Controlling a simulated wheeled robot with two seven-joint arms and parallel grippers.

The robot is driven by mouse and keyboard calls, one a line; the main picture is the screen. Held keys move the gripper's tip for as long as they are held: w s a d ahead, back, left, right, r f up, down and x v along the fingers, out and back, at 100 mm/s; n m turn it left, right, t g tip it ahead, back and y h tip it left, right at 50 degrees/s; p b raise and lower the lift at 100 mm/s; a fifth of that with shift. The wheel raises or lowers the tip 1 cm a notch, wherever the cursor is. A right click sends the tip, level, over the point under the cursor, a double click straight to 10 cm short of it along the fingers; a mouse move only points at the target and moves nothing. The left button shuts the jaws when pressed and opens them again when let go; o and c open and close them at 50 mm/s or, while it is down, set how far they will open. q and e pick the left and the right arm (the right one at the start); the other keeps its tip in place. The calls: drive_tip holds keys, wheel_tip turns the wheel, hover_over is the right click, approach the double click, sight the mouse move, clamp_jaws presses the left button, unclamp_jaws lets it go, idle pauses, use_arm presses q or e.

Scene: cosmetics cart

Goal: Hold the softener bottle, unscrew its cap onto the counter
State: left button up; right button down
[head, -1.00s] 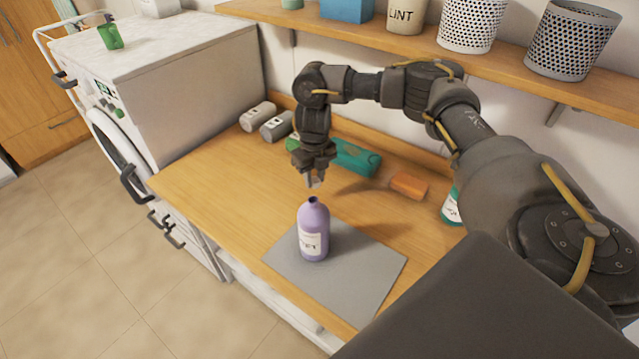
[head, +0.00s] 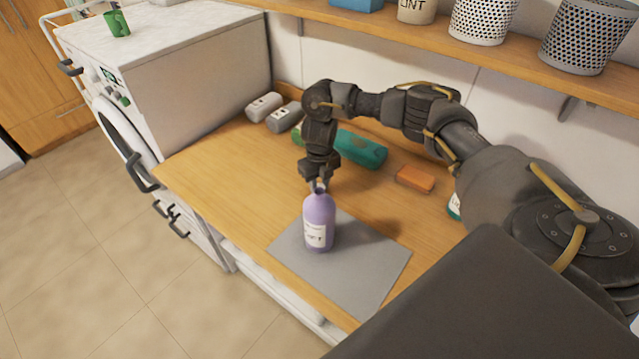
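The softener bottle (head: 319,224) is light purple with a white label. It stands upright on a grey mat (head: 366,264) on the wooden counter. My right gripper (head: 319,187) points down at the bottle's top, its fingertips at the neck. The fingers and neck overlap in the picture, so I cannot tell whether they touch, whether the fingers are closed, or where the cap is. My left gripper is not in view.
Behind the gripper are a teal pack (head: 362,149), an orange block (head: 415,178) and two grey containers (head: 264,106). A white washer (head: 200,60) with a green cup (head: 117,23) stands left. A shelf with white baskets (head: 482,20) hangs above. The counter's left part is clear.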

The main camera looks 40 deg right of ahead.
sight(320, 186)
drive_tip(key=c, duration=1.1)
unclamp_jaws()
drive_tip(key=shift+f, duration=0.2)
drive_tip(key=shift+c, duration=0.2)
wheel_tip(320, 186, up, 12)
drive_tip(key=shift+r, duration=0.25)
